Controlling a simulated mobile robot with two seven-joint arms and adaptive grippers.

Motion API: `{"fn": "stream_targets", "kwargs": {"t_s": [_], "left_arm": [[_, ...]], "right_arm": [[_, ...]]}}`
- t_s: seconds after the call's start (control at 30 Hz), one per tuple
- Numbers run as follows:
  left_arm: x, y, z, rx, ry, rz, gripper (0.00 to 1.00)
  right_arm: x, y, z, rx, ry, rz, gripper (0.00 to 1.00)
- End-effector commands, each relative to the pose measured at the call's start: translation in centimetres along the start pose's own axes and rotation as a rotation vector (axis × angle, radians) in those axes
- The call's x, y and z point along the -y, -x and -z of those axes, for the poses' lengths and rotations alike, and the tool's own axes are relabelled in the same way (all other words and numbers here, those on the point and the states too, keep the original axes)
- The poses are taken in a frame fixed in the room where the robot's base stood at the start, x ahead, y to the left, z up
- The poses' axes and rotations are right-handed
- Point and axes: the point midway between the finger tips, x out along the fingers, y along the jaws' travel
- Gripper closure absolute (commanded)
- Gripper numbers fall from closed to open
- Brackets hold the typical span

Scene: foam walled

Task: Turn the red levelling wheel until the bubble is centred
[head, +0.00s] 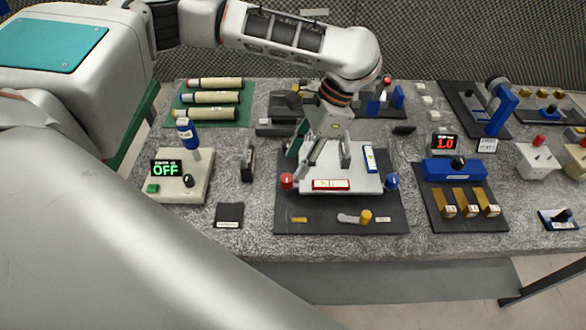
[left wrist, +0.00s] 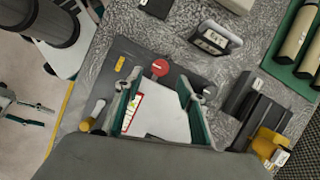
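The red levelling wheel (head: 287,181) is at the left front corner of a white plate (head: 322,172) on a dark base; in the left wrist view it (left wrist: 160,68) lies just beyond the fingertips. A blue wheel (head: 392,181) is at the right corner. A red-framed vial (head: 331,184) lies along the plate's front, a blue-framed vial (head: 370,159) on its right; their bubbles are too small to read. My left gripper (head: 327,160) is open over the plate, its fingers (left wrist: 160,104) apart with no wheel between them. My right gripper (left wrist: 42,115) shows at the left wrist view's edge, fingers apart.
A small dark block (head: 229,215) lies nearby. A blue device with brass parts (head: 454,170) stands to the right. A yellow-knobbed lever (head: 365,216) is in front.

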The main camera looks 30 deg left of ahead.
Motion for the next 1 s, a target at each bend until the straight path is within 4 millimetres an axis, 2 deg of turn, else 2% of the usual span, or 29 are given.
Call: {"fn": "stream_targets", "kwargs": {"t_s": [0.1,0.33,0.73,0.77,0.8,0.9,1.0], "left_arm": [[-0.1,-2.1,0.0,0.002,-0.001,-0.004,0.61],[0.0,-4.8,0.0,0.000,0.001,-0.003,0.61],[0.0,-5.5,0.0,-0.002,0.001,0.000,0.61],[0.0,-5.5,0.0,-0.002,0.000,0.000,0.66],[0.0,-5.5,0.0,-0.002,0.000,0.000,0.76],[0.0,-5.5,0.0,-0.002,0.001,0.000,0.99],[0.0,-5.5,0.0,-0.002,0.001,0.001,0.99]], "right_arm": [[0.3,0.2,-0.4,0.007,0.002,0.005,0.60],[0.1,0.1,-0.1,0.002,0.007,0.004,0.60],[-0.5,-0.2,0.7,-0.012,0.009,-0.003,0.60],[-0.5,-0.2,0.7,-0.012,0.009,-0.003,0.60],[-0.5,-0.2,0.6,-0.011,0.009,-0.003,0.60],[-0.4,-0.2,0.6,-0.010,0.007,-0.003,0.60],[-0.3,-0.1,0.5,-0.009,0.004,-0.003,0.60]]}}
